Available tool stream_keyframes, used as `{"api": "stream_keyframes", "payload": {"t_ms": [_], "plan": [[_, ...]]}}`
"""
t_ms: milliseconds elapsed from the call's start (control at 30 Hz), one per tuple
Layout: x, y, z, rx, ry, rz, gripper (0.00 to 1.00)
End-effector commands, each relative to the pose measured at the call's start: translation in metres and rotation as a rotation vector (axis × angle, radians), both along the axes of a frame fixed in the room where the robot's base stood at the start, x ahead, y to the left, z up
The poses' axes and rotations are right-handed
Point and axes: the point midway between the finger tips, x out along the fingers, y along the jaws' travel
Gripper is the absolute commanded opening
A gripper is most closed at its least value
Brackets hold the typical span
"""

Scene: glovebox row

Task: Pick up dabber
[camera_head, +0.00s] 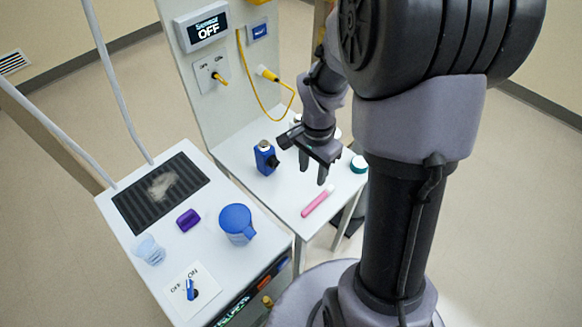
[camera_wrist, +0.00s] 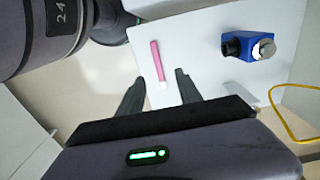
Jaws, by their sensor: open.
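The dabber appears to be the slim pink stick with a pale end (camera_head: 317,201), lying on the small white table near its front edge. It also shows in the wrist view (camera_wrist: 157,58), its pale end toward my gripper and nothing covering it. My gripper (camera_head: 313,170) hangs above the table, fingers pointing down, above and behind the stick in the head view. In the wrist view its two fingers (camera_wrist: 160,80) are spread, with the pale end of the stick in line between them. The gripper is empty.
A blue inhaler (camera_head: 265,158) stands on the small table (camera_head: 290,195), left of my gripper. A yellow cable (camera_head: 252,85) hangs from the panel behind. A blue jug (camera_head: 237,222) and purple case (camera_head: 188,219) stand on the left cabinet.

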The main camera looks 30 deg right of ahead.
Motion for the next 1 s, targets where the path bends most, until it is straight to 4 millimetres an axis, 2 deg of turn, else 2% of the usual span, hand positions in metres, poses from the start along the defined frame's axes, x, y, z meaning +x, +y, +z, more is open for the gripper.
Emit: {"api": "stream_keyframes", "payload": {"t_ms": [33, 100, 200, 300, 533, 733, 933, 967, 1000], "plan": [[-0.002, 0.000, -0.022, 0.001, 0.005, 0.001, 0.42], [-0.002, 0.001, -0.045, 0.001, 0.005, 0.002, 0.42], [-0.002, 0.000, -0.074, 0.002, 0.004, 0.002, 0.42], [-0.002, 0.001, -0.095, 0.001, 0.003, 0.003, 0.42], [-0.003, 0.000, -0.116, 0.002, 0.002, 0.002, 0.42], [-0.005, 0.000, -0.156, 0.002, 0.002, 0.003, 0.42], [-0.005, 0.000, -0.156, 0.000, -0.001, 0.003, 0.42], [-0.005, 0.000, -0.156, 0.000, -0.001, 0.003, 0.40], [-0.005, 0.000, -0.156, 0.000, -0.001, 0.003, 0.32]]}}
